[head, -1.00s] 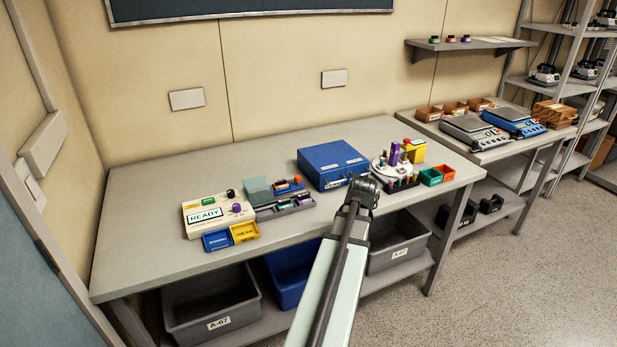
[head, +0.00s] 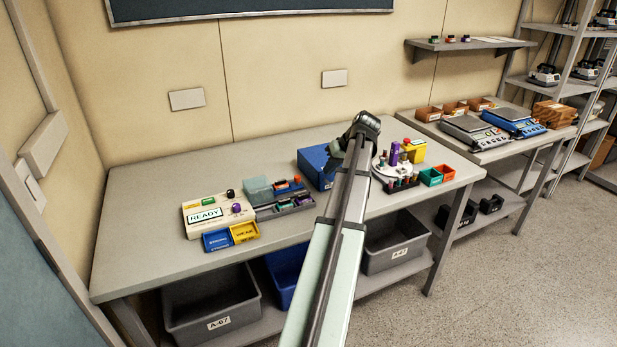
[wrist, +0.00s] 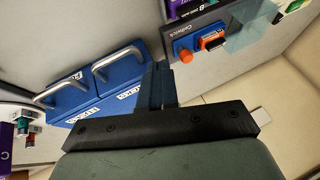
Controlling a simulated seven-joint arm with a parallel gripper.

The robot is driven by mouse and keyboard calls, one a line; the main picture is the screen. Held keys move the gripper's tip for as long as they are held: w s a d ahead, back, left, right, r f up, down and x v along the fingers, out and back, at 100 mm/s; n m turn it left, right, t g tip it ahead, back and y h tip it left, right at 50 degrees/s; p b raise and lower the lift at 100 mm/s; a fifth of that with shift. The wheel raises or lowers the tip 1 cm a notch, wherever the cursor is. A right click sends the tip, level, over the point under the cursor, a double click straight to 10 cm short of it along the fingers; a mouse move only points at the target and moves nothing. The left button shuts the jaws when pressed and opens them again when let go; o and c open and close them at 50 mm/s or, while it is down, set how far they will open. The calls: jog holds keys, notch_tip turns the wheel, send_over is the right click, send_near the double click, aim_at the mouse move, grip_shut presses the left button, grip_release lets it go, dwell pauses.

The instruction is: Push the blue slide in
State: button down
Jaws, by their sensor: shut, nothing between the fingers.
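The infusion pump unit (head: 283,193) stands in the middle of the bench, left of the blue case. The blue slide protrudes from the panel edge. My gripper (wrist: 157,68) is shut and empty, its fingers pointing between the blue case and the pump. The fingers look apart from the slide. In the head view my own arm hides the fingertips.
The blue case (head: 314,166) with metal handles is close to my fingers, partly behind my arm. A READY console (head: 207,216) with blue and yellow trays stands to the left. A white carousel (head: 391,167) with vials stands to the right. The bench front-left is bare.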

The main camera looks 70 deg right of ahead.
aim_at(282, 185)
jog(key=shift+t+y, duration=0.4)
jog(key=shift+t, duration=0.2)
jog(key=w+d+f, duration=0.1)
jog(key=w+f, duration=0.1)
jog(key=w, duration=0.1)
jog(key=w+d+f, duration=0.1)
jog(key=w+f, duration=0.1)
jog(key=w+d+f, duration=0.1)
jog(key=w+f, duration=0.2)
jog(key=shift+w+f, duration=0.1)
jog(key=shift+w, duration=0.25)
jog(key=w+a, duration=0.6)
jog(key=shift+w, duration=0.1)
jog(key=shift+a, duration=0.1)
jog(key=v, duration=1)
